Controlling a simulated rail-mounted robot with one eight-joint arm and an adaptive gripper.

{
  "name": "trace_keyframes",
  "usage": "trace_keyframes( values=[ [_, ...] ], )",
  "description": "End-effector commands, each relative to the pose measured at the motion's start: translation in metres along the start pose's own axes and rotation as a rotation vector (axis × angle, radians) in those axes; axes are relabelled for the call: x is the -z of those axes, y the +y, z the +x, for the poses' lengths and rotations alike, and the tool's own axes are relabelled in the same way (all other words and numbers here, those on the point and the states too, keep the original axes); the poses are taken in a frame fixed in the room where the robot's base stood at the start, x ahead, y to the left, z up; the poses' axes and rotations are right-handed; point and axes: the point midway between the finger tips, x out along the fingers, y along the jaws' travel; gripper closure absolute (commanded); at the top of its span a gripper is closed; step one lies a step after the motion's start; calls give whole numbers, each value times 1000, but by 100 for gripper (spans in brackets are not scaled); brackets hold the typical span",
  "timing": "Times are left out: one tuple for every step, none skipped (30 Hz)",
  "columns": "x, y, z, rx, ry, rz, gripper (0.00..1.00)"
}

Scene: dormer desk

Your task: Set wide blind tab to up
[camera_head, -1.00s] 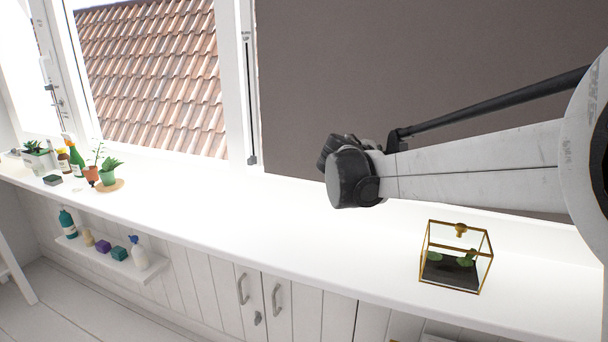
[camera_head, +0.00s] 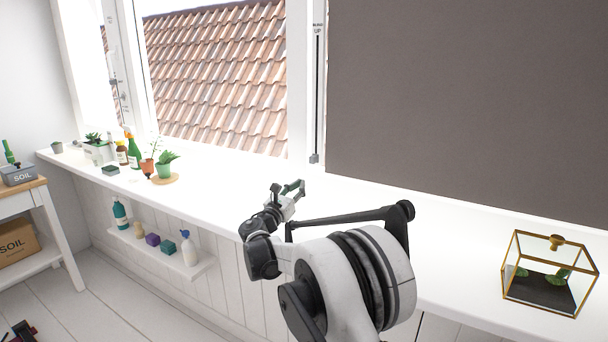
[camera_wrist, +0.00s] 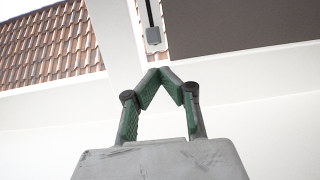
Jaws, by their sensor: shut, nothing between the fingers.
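The wide blind (camera_head: 450,90) is a dark grey-brown panel covering the right window. Beside its left edge runs a narrow vertical track (camera_head: 318,90) with an "UP" label at its top. A small grey tab (camera_head: 314,158) sits at the bottom of this track. The tab also shows in the wrist view (camera_wrist: 153,38), just beyond my fingertips. My gripper (camera_head: 300,186) is over the white sill, below and slightly left of the tab in the head view. In the wrist view my gripper (camera_wrist: 162,71) has its green-padded fingers meeting at the tips, empty and apart from the tab.
A glass terrarium with brass edges (camera_head: 548,280) stands on the sill at right. Potted plants (camera_head: 165,165) and bottles (camera_head: 134,150) stand at the left end. A low shelf (camera_head: 190,268) holds small items. The sill (camera_head: 235,185) is clear below the track.

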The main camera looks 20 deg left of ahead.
Motion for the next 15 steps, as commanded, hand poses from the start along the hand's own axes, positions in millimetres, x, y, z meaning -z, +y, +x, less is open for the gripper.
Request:
trace_keyframes(
  values=[
    [3,4,-2,-4,-6,-9,100],
    [4,5,-2,-5,-8,-14,100],
    [4,5,-1,-6,-10,-17,100],
    [4,6,1,-6,-11,-18,100],
    [4,6,3,-6,-11,-18,100],
    [4,6,7,-6,-11,-18,100],
    [4,6,11,-6,-11,-18,100],
    [4,6,15,-6,-10,-17,100],
    [4,5,21,-5,-10,-17,100],
    [4,5,27,-4,-10,-17,100],
    [4,5,32,-4,-10,-17,100],
    [4,5,39,-4,-10,-16,100],
    [4,5,44,-5,-10,-16,100],
    [4,5,49,-5,-10,-16,100],
    [4,5,56,-5,-10,-16,100]
  ],
)
